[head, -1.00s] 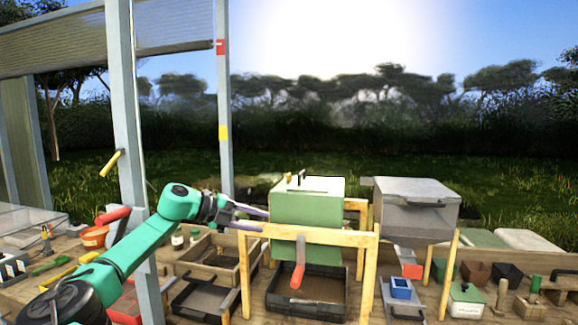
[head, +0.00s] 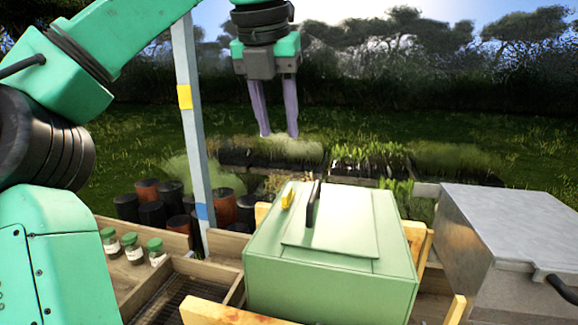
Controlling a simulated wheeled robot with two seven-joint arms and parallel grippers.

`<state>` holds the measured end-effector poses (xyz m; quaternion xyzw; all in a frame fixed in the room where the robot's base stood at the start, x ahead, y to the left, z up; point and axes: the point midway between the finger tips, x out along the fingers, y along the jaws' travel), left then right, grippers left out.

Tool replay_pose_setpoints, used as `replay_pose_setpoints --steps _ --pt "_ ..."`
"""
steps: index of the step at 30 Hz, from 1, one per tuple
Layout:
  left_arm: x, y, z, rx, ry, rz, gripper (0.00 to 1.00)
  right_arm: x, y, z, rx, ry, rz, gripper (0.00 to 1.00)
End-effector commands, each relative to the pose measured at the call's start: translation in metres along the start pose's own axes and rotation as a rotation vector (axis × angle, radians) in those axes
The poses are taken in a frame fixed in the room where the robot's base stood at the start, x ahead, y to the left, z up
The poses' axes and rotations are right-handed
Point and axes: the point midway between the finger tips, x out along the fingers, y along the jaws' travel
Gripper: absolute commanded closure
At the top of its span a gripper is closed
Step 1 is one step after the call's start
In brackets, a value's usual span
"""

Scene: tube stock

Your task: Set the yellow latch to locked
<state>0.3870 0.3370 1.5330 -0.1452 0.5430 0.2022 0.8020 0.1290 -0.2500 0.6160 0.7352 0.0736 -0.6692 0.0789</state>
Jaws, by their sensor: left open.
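A small yellow latch (head: 287,197) stands up on the lid of the green box (head: 330,292), left of a black handle (head: 313,204). Whether it is at locked or unlocked cannot be told from this view. My left gripper (head: 279,136) points down with its two fingers apart and nothing between them. It appears above the latch in the picture, clear of the green box. My right gripper is not in view.
A grey metal box (head: 505,240) stands to the right. A grey post (head: 190,130) with yellow and blue bands rises on the left. Several small jars (head: 132,247) stand at left. Black and brown pots (head: 152,214) and plant trays (head: 368,158) lie behind.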

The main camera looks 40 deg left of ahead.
Motion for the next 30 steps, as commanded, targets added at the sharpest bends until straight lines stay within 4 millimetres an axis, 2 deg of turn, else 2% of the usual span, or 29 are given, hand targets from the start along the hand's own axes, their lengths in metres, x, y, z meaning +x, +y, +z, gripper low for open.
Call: replay_pose_setpoints --steps 2,5,12,19,24,30 --pt "0.002 0.0 -0.002 0.002 -0.001 0.012 0.57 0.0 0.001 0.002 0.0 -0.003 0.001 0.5" --pt "0.017 0.0 -0.002 0.004 0.002 0.009 0.57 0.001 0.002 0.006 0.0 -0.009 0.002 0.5" --pt "0.079 0.001 -0.001 0.005 0.005 0.006 0.57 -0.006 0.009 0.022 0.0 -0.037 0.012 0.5" --pt "0.129 0.001 0.0 0.002 0.003 0.007 0.57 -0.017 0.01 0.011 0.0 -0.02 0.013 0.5" --pt "0.143 0.001 -0.001 0.001 -0.001 0.007 0.57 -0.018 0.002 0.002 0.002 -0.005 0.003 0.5" --pt "0.144 0.001 -0.001 0.001 -0.002 0.007 0.57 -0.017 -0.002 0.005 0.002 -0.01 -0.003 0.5"
